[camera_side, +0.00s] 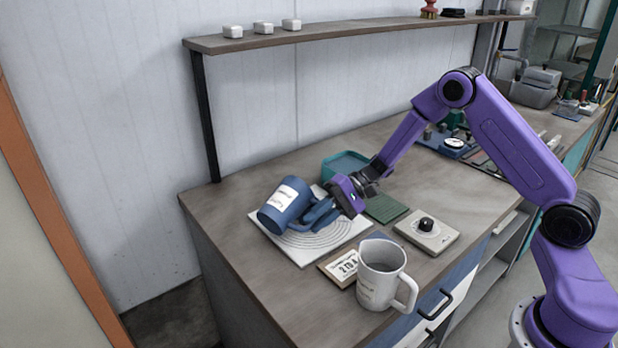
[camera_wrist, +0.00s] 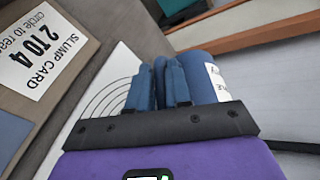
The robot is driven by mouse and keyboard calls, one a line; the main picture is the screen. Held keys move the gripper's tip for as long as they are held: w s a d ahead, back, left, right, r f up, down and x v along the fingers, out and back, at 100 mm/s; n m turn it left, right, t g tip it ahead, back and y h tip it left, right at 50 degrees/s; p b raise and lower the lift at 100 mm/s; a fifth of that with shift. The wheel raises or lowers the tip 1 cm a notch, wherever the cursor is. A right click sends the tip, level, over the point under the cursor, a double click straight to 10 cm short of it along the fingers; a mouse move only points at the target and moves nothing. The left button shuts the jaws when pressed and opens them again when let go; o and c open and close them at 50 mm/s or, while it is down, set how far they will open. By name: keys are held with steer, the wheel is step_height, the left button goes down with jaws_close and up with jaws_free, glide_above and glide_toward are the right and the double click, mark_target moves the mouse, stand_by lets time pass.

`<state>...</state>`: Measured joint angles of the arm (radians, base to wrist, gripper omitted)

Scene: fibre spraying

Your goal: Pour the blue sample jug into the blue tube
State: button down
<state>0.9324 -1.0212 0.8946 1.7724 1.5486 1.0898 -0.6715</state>
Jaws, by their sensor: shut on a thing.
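The blue sample jug (camera_side: 283,201), with a white label, is tilted over the white board with rings (camera_side: 333,236). My gripper (camera_side: 321,212) is shut on the jug at its handle side. In the wrist view, the jug (camera_wrist: 203,80) lies just beyond the fingers of my gripper (camera_wrist: 159,85). The jug's mouth faces away from my gripper and its inside is hidden. I cannot make out a separate blue tube; the jug covers part of the board. I cannot tell whether anything is flowing.
A white jug (camera_side: 381,283) stands at the bench's front edge beside the slump card (camera_side: 342,268). A dial box (camera_side: 427,231), green mat (camera_side: 384,208) and teal tray (camera_side: 345,164) lie near my gripper. A shelf (camera_side: 330,33) runs along the wall behind.

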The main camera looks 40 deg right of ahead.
steer(key=shift+a+r+y+p, duration=0.1)
steer(key=shift+a+y+p, duration=0.05)
steer(key=shift+y+p, duration=0.3)
steer(key=shift+n+g+p, duration=0.3)
steer(key=shift+p, duration=0.3)
steer(key=shift+r+y, duration=0.1)
steer(key=shift+y, duration=0.15)
steer(key=p, duration=0.1)
steer(key=d+p, duration=0.1)
steer(key=p, duration=0.1)
steer(key=shift+w+r+y, duration=0.15)
steer(key=shift+r+y, duration=0.05)
steer(key=shift+y, duration=0.2)
steer(key=p, duration=0.4)
steer(key=y+p, duration=0.1)
steer(key=p, duration=0.4)
steer(key=shift+w+d+r, duration=0.1)
steer(key=shift+d+r, duration=0.05)
steer(key=shift+r, duration=0.2)
steer(key=shift+d+r+t+y, duration=0.1)
steer(key=shift+r+t+y, duration=0.25)
steer(key=shift+y, duration=0.25)
steer(key=shift+a, duration=0.2)
steer(key=shift+w+d, duration=0.1)
steer(key=shift+w, duration=0.05)
